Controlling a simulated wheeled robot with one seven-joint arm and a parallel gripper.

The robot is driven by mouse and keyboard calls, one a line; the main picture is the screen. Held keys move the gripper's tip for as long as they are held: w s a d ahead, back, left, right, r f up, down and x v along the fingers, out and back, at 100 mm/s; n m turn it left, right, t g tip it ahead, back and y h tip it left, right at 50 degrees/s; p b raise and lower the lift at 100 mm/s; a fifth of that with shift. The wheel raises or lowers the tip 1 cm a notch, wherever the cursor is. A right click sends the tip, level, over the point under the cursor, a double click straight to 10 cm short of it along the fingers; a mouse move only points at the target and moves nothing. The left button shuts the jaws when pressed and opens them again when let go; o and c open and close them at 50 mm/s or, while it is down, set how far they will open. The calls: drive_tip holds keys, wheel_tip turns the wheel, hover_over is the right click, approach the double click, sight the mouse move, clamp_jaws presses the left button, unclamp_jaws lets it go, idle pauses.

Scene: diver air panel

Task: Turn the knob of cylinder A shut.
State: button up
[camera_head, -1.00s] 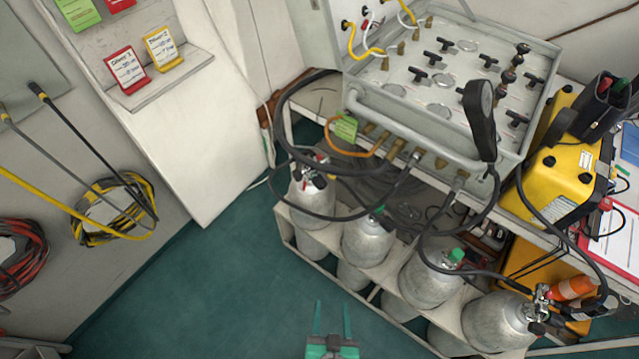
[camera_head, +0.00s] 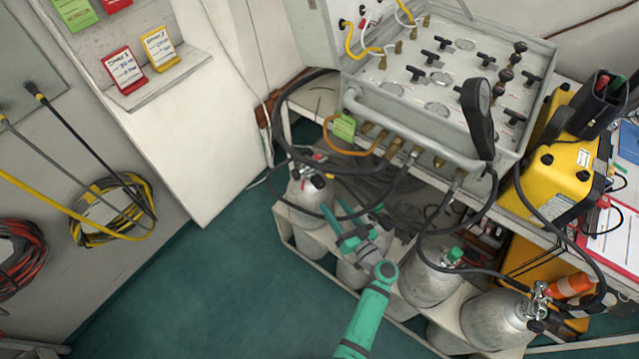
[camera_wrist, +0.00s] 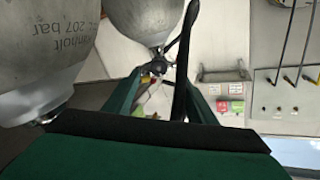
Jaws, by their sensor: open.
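Several grey cylinders stand in a white rack. No letter is readable on them, so I cannot tell which is cylinder A. The leftmost cylinder (camera_head: 309,207) has a valve with a black and red knob (camera_head: 317,181) and a hose. My green gripper (camera_head: 337,213) is open and empty, just right of that valve and above the second cylinder (camera_head: 383,240), which it partly covers. In the wrist view, a cylinder valve (camera_wrist: 157,66) shows beyond and between my fingers (camera_wrist: 160,78). A nearer cylinder (camera_wrist: 50,60), with upside-down "207 bar" lettering, fills the upper left.
Black hoses (camera_head: 402,178) loop between the cylinders and the grey valve panel (camera_head: 440,100) above. The third cylinder (camera_head: 425,285) and fourth cylinder (camera_head: 490,325) stand to the right. A yellow case (camera_head: 555,180) sits right of the panel. The green floor (camera_head: 220,290) at left is clear.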

sight(321, 186)
drive_tip(key=x, duration=1.1)
drive_tip(key=shift+w+d+r, duration=0.1)
drive_tip(key=shift+r, duration=0.2)
drive_tip(key=c, duration=1)
